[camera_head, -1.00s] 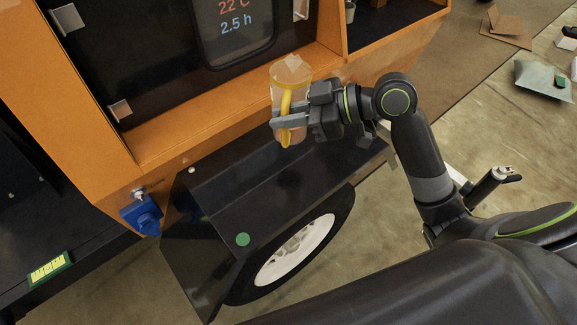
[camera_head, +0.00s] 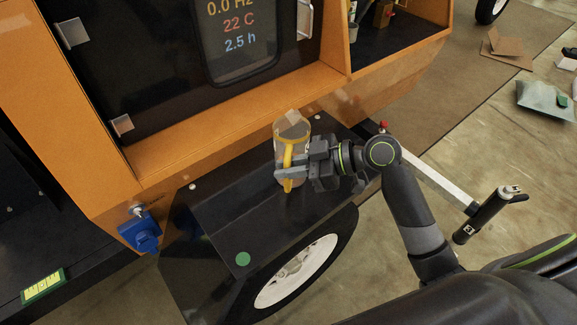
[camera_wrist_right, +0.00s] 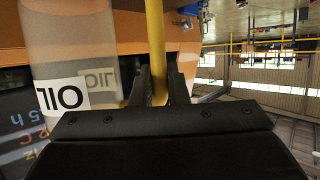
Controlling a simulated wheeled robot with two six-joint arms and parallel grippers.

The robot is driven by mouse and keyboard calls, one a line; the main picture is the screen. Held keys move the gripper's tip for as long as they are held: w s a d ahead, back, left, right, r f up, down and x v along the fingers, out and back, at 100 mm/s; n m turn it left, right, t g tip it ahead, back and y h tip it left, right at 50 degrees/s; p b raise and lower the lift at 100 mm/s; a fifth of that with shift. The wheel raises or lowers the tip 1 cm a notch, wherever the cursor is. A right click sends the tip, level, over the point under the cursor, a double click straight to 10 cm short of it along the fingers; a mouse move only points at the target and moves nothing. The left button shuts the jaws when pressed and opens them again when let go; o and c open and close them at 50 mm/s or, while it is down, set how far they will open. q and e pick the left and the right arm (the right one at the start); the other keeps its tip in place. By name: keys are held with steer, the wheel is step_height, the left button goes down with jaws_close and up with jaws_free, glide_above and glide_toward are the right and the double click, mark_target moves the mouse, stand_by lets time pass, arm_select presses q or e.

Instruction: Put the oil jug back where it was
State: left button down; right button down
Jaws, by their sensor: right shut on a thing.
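The oil jug (camera_head: 291,132) is a clear container with a yellow handle and an amber tint. My right gripper (camera_head: 287,172) is shut on its yellow handle. In the right wrist view the jug (camera_wrist_right: 65,50) shows an OIL label, and the handle (camera_wrist_right: 156,50) runs between the gripper fingers (camera_wrist_right: 160,85). The jug is upright at the black fender (camera_head: 240,205) over the wheel, in front of the orange frame. I cannot tell whether its base touches the fender. My left gripper is not in view.
A blue connector (camera_head: 140,232) hangs on the orange frame (camera_head: 230,110) at the left. A dark display panel (camera_head: 235,40) is behind. A grey bar with a black-handled end (camera_head: 485,215) lies right of my arm.

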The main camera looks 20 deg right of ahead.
steer(key=shift+f, duration=0.1)
steer(key=c, duration=1.4)
jaws_free()
steer(key=shift+r, duration=0.2)
steer(key=v, duration=1.2)
